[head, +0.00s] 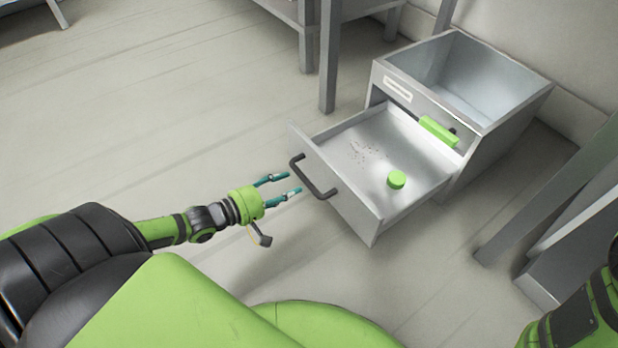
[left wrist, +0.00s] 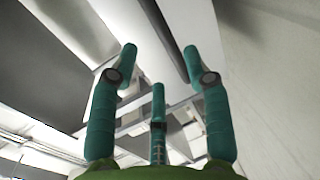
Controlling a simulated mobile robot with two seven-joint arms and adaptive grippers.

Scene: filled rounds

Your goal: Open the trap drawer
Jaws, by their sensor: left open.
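The trap drawer (head: 345,205) is a grey metal drawer low in a grey cabinet (head: 515,115). It stands pulled well out, its inside showing. A dark bar handle (head: 313,178) is on its front panel. My left gripper (head: 293,184) is open and empty, just left of the handle and seemingly apart from it. Its teal fingers also show spread in the left wrist view (left wrist: 159,62), with nothing between them; I cannot clearly pick out the handle there. My right gripper is not in view.
The cabinet top is an open bin. Grey table legs (head: 328,60) stand behind. Floor left of the drawer is clear.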

